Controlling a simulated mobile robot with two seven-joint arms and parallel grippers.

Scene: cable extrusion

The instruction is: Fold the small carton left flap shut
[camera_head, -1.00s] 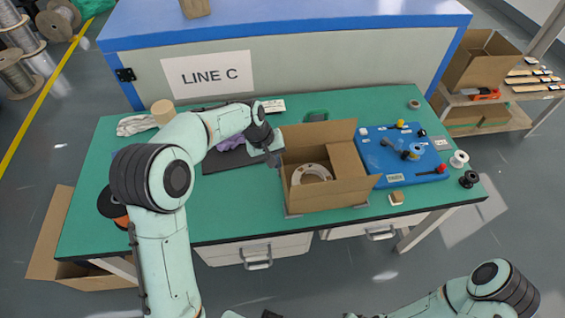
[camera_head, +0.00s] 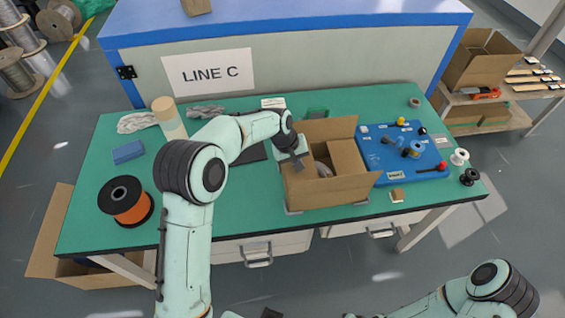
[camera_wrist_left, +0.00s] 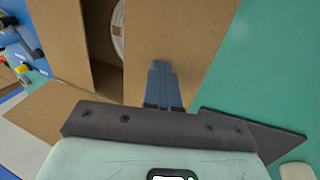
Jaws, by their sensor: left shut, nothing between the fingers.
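The small brown carton (camera_head: 335,192) sits on the green bench with its back flap (camera_head: 330,129) standing up. Its right flap (camera_head: 348,158) lies folded in over the opening; it also shows in the left wrist view (camera_wrist_left: 62,40). The left flap (camera_wrist_left: 190,40) lies inward under my left gripper, mostly hidden in the head view. A gap between these flaps shows a white ring-shaped coil (camera_wrist_left: 118,30) inside. My left gripper (camera_wrist_left: 163,85) is shut and empty, over the left flap. Whether it touches the flap is unclear. My right gripper is out of view.
A blue tray (camera_head: 385,173) with small parts is close on the carton's right. An orange-and-black spool (camera_head: 128,203), a blue block (camera_head: 127,152) and a beige cylinder (camera_head: 168,117) stand at the left. The front left of the bench (camera_head: 95,235) is clear.

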